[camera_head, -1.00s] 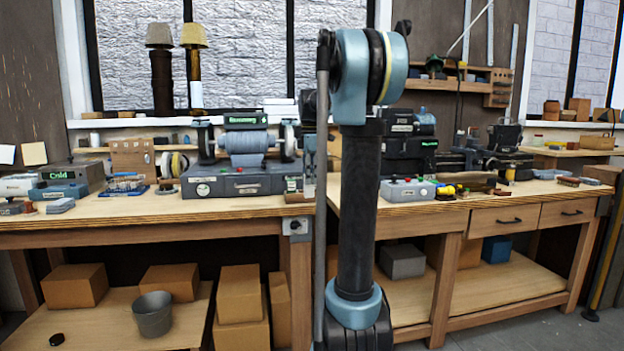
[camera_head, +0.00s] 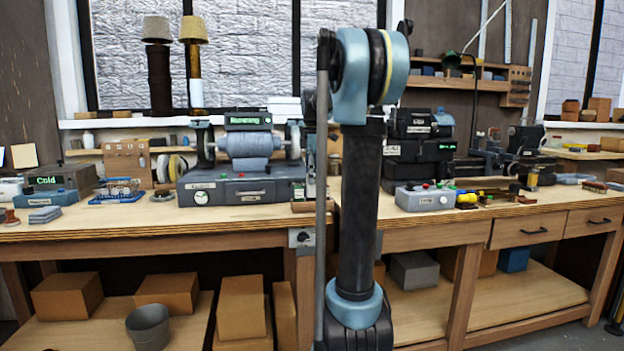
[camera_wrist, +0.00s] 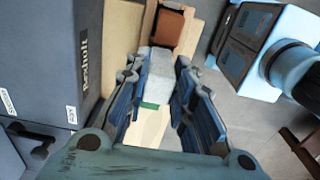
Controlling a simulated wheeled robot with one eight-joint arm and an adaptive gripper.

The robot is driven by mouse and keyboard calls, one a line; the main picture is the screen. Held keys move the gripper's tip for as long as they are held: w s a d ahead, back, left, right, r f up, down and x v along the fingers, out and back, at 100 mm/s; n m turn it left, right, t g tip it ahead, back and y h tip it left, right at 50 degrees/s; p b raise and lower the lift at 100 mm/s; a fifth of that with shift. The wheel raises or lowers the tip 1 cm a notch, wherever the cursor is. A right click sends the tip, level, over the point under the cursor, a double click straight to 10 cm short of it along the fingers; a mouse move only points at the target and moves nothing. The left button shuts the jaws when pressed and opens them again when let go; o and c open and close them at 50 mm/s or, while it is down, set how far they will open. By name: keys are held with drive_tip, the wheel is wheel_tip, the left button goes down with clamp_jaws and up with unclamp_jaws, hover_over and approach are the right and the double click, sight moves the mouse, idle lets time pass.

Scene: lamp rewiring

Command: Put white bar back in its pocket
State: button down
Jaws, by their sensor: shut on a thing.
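My gripper (camera_wrist: 156,98) shows in the wrist view with its two blue-grey fingers on either side of a pale, whitish bar (camera_wrist: 159,70), and is shut on it. A brown block (camera_wrist: 167,28) is just beyond the white bar, by a pale wooden piece (camera_wrist: 198,40). A small green patch (camera_wrist: 150,105) shows below the bar, between the fingers. I cannot make out the pocket or whether the bar's lower end is in it. In the head view my own arm hides the gripper and the white bar.
A dark grey machine housing (camera_wrist: 45,60) stands close on the left in the wrist view. The grinder (camera_head: 248,150) sits on the workbench (camera_head: 130,220) in the head view. A grey control box (camera_head: 425,198) is right of my arm.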

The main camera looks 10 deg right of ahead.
sight(313, 186)
drive_tip(key=shift+w+f, duration=0.1)
drive_tip(key=shift+f, duration=1.95)
drive_tip(key=shift+f, duration=0.15)
drive_tip(key=c, duration=1.3)
unclamp_jaws()
